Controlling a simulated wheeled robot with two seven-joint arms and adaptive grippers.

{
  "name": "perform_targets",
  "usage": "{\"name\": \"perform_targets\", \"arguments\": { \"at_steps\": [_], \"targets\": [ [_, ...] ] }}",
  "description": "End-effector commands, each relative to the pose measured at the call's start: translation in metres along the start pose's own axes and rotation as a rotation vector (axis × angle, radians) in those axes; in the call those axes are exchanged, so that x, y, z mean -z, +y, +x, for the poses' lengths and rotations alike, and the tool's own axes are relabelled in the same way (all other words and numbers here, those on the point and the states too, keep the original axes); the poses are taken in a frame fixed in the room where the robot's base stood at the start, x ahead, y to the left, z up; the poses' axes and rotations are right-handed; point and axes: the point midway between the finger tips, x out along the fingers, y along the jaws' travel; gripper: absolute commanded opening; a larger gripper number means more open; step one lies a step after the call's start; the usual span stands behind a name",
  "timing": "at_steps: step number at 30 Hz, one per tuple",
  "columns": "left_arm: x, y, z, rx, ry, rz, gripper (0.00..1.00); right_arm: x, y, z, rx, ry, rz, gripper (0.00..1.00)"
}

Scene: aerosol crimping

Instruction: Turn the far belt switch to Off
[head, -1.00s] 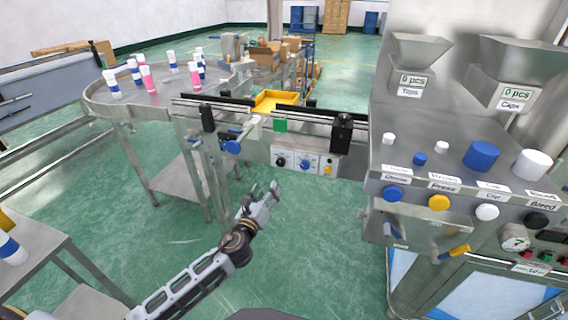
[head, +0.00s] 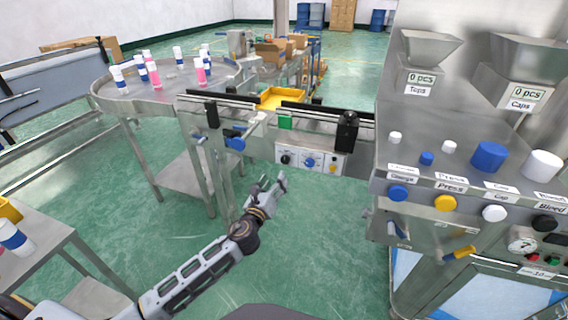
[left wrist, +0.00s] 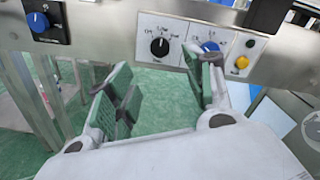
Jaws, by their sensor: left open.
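A control panel (head: 311,160) on the front of the conveyor carries a black knob (head: 286,159), a blue knob (head: 309,161) and a yellow button (head: 332,168). In the left wrist view the black knob (left wrist: 160,47) and blue knob (left wrist: 208,47) have dial markings too small to read surely. Another blue knob (left wrist: 38,22) sits on a separate plate to the left. I cannot tell which knob is the far belt switch. My left gripper (head: 268,188) is open and empty, below and in front of the panel, apart from it. My right gripper is out of view.
A steel crimping machine (head: 440,180) with knobs and valves stands at the right. A round table (head: 150,95) with several bottles is at the back left. A yellow tray (head: 283,97) lies behind the conveyor. A side table (head: 60,262) is at the lower left.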

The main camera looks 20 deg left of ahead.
Motion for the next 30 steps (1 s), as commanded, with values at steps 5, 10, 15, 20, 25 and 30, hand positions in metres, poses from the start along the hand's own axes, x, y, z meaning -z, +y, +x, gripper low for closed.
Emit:
{"name": "perform_targets", "arguments": {
  "at_steps": [5, 10, 15, 20, 25, 30],
  "targets": [
    [-0.001, 0.0, 0.016, 0.0, -0.002, 0.0, 0.53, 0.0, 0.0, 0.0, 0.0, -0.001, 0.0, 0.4],
    [0.0, 0.0, 0.029, 0.001, 0.0, 0.0, 0.53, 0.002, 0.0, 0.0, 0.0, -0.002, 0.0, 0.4],
    [0.0, 0.0, 0.044, 0.0, -0.001, 0.0, 0.53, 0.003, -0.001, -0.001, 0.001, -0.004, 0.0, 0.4],
    [0.0, 0.0, 0.057, 0.0, -0.001, -0.001, 0.53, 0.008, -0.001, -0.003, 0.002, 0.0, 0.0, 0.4],
    [0.0, 0.0, 0.072, 0.0, -0.001, 0.0, 0.53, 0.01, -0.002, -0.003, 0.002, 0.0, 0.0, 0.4],
    [0.0, 0.0, 0.087, 0.0, -0.001, 0.001, 0.53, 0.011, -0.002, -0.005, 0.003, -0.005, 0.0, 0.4]
  ]
}}
